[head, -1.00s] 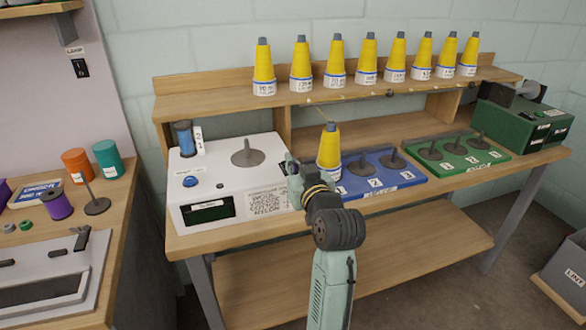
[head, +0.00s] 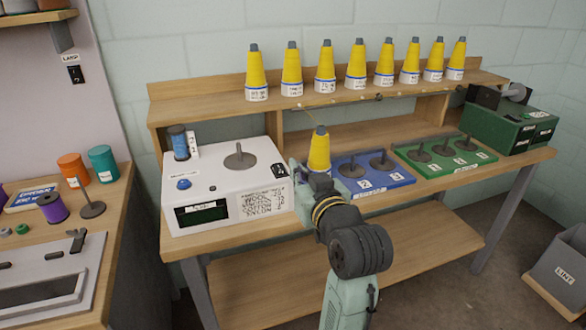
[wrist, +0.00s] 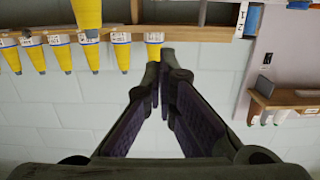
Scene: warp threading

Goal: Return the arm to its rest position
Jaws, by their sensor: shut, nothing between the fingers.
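My gripper (wrist: 165,62) is shut and empty, its two dark fingers meeting at the tips in the wrist view, with pale block wall behind them. That view is upside down. In the head view my arm reaches over the bench front, and its wrist hides the fingers. A yellow cone (head: 319,150) stands upright at the left end of the blue board (head: 400,177), just beyond my wrist. I cannot tell the gap between them in depth.
A white box (head: 233,205) with a spindle stands left of my wrist. A green board (head: 430,170) and green machine (head: 508,125) are to the right. Several yellow cones (head: 356,66) line the upper shelf (head: 200,107). A grey lint bin (head: 562,275) is on the floor at right.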

